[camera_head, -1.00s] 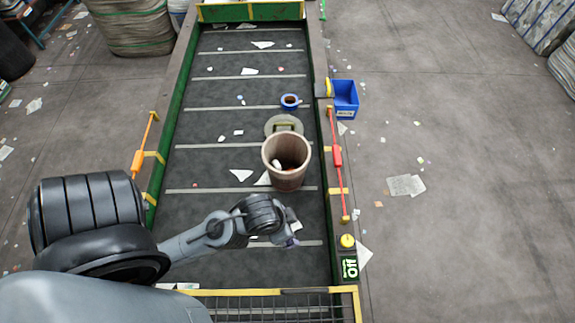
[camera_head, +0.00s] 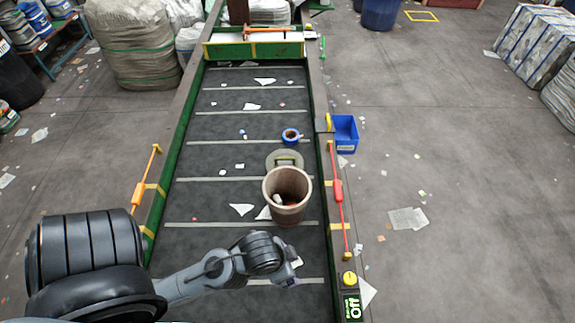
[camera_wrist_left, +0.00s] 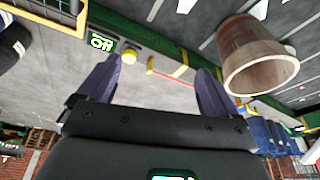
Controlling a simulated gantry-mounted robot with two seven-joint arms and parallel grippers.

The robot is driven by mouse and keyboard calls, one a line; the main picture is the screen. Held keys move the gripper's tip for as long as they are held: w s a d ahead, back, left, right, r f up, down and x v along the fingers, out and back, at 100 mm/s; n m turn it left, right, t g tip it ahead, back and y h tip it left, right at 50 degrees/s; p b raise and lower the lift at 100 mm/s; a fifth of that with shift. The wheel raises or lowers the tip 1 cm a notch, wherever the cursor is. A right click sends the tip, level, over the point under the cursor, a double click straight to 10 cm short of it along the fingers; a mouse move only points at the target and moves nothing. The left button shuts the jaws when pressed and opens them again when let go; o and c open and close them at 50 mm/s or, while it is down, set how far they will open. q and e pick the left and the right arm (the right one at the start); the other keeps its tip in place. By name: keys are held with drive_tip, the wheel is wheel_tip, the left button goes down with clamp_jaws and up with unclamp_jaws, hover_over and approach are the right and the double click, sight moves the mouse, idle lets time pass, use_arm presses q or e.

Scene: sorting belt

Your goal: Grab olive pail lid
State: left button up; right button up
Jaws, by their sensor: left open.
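The olive pail lid (camera_head: 284,157) lies on the dark belt, just behind a brownish pail (camera_head: 287,212). A light raised handle crosses its top, and the pail's rim hides part of its near edge. The pail stands upright and open, with small scraps inside; it also shows at the upper right of the left wrist view (camera_wrist_left: 262,58). My left gripper (camera_head: 294,272) is nearer than the pail and apart from both pail and lid. In the left wrist view its two purple fingers (camera_wrist_left: 158,78) are spread with nothing between them. I cannot make out the lid there. My right gripper is out of view.
A blue tape roll (camera_head: 291,136) lies on the belt beyond the lid, with paper scraps around. A blue bin (camera_head: 345,133) sits beside the belt's right edge. Red (camera_head: 338,191) and orange (camera_head: 139,193) bars line the sides. The belt left of the pail is mostly clear.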

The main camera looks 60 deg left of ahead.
use_arm(q)
drive_tip(key=shift+c, duration=0.2)
drive_tip(key=c, duration=0.8)
